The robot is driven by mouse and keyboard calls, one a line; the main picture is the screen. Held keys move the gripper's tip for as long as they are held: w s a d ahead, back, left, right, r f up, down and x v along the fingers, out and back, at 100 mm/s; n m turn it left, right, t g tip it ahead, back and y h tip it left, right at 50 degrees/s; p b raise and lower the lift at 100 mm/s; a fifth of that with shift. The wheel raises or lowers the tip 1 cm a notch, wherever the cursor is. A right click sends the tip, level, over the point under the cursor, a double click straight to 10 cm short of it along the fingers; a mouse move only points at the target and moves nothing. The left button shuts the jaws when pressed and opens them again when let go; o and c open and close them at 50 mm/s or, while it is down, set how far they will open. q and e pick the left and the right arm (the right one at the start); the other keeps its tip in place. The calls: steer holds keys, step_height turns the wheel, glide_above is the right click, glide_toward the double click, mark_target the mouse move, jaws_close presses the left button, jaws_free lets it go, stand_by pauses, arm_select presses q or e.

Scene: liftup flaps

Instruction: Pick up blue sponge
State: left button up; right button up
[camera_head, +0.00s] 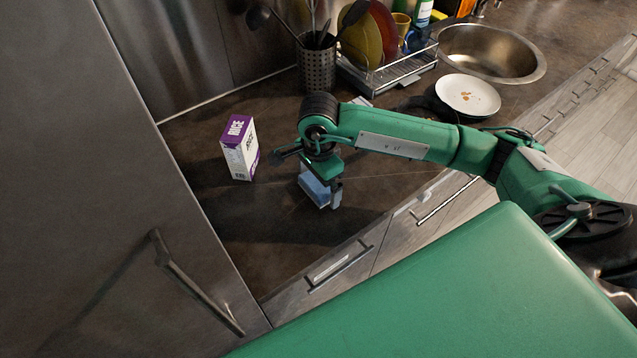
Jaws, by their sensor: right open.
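The blue sponge (314,187) lies on the dark countertop (270,213) near its front edge, partly covered by my right gripper. My right arm comes in from the right and bends down at the wrist. My right gripper (322,188) is open and points down at the sponge, with one finger showing at the sponge's right side. The other finger is hidden, and I cannot tell whether the fingers touch the sponge. My left gripper is not in view.
A rice box (240,148) stands left of the sponge. Behind are a utensil holder (317,65), a dish rack (390,72) and a sink (490,50). A white plate (467,94) is at the right. A tall cabinet with a handle (195,285) borders the left.

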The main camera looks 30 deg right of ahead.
mark_target(318, 182)
steer(key=c, duration=1)
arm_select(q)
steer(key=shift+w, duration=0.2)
arm_select(e)
steer(key=shift+o, duration=0.2)
steer(key=shift+r, duration=0.5)
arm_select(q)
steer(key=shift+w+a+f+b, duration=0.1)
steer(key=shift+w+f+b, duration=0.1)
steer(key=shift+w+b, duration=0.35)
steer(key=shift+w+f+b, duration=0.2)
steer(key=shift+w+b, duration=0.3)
arm_select(e)
step_height(318, 182, up, 19)
